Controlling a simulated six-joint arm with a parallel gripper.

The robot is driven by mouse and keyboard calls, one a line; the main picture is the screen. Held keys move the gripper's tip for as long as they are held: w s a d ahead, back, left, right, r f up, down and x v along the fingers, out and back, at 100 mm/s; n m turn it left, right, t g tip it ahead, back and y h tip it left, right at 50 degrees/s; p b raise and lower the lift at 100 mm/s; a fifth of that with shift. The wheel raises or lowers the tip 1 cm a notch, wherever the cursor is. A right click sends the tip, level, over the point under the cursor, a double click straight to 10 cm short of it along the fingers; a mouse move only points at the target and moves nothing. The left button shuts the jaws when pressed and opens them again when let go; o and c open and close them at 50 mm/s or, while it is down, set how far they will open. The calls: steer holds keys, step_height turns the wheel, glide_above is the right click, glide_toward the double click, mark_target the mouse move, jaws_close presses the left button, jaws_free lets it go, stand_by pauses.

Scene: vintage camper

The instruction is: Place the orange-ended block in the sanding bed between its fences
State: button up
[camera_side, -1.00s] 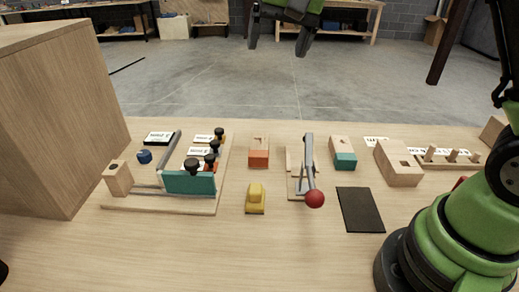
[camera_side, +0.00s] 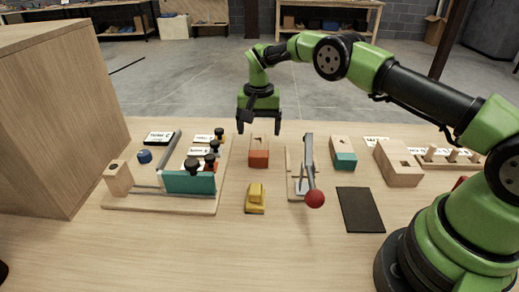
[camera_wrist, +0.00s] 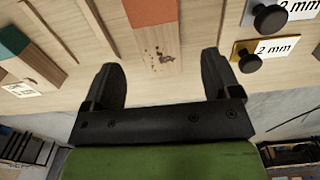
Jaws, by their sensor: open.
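The orange-ended block (camera_side: 258,157) lies on the table, its orange end toward the side camera and its plain wood end away. In the wrist view the block (camera_wrist: 157,45) has dark marks on its wood part. My gripper (camera_side: 259,130) is open and empty above the wood end; its fingers stand either side of the block in the wrist view (camera_wrist: 160,65), apart from it. A wooden base with raised strips (camera_side: 291,180), just right of the block, looks like the sanding bed. A grey lever with a red ball (camera_side: 314,199) stands over it and hides part.
A yellow block-like item (camera_side: 255,199) lies in front of the block. A teal-ended block (camera_side: 343,158) and a black mat (camera_side: 360,210) lie to the right. A fixture with a teal plate (camera_side: 188,183) and black knobs is at left. A large wooden box (camera_side: 60,110) stands far left.

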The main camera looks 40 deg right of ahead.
mark_target(260, 144)
step_height(260, 144, down, 5)
steer(key=shift+d+f, duration=0.15)
steer(key=shift+c, duration=0.2)
steer(key=c, duration=1.1)
